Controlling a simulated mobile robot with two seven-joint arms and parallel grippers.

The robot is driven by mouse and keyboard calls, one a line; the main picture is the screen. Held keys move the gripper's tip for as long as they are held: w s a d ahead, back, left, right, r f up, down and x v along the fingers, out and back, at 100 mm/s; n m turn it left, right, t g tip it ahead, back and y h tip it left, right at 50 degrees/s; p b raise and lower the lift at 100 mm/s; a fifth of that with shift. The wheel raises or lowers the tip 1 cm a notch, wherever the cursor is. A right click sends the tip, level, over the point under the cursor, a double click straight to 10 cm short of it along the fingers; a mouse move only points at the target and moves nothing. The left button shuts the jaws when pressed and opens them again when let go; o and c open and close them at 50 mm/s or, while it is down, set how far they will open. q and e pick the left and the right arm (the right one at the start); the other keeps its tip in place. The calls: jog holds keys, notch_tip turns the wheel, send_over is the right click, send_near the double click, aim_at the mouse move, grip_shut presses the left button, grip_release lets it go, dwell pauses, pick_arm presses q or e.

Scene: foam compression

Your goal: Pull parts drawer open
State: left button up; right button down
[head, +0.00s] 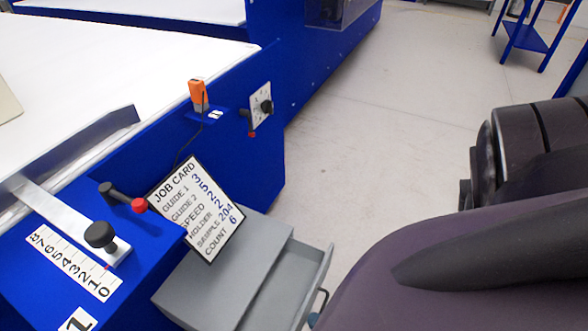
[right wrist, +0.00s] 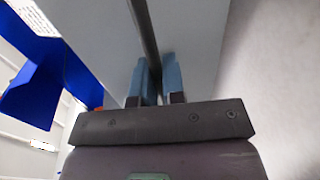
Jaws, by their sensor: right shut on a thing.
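The grey parts drawer (head: 321,272) stands partly out of its grey cabinet (head: 215,268), low at the bottom centre of the head view. A strip of its inside shows behind the front panel. Its dark handle (head: 321,303) is on the outer face. My right gripper (head: 312,319) is at this handle, mostly hidden by my arm. In the right wrist view its two blue fingers (right wrist: 156,82) are shut on the dark handle bar (right wrist: 146,32), one on each side. My left gripper is not in view.
A blue machine (head: 225,140) with a white belt stands on the left. A job card (head: 197,208) leans above the cabinet. A black knob (head: 100,235) and a red-tipped lever (head: 138,205) stick out nearby.

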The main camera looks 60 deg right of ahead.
jog(key=v, duration=0.2)
jog(key=f+v, duration=0.1)
jog(key=v, duration=0.2)
jog(key=shift+s, duration=0.45)
jog(key=c, duration=1.2)
grip_release()
jog(key=shift+c, duration=0.2)
pick_arm(q)
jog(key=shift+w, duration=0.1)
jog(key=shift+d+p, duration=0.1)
jog(key=shift+p, duration=0.35)
pick_arm(e)
jog(key=a+v, duration=0.1)
jog(key=v, duration=0.9)
jog(key=shift+s+d, duration=0.4)
jog(key=shift+d, duration=0.1)
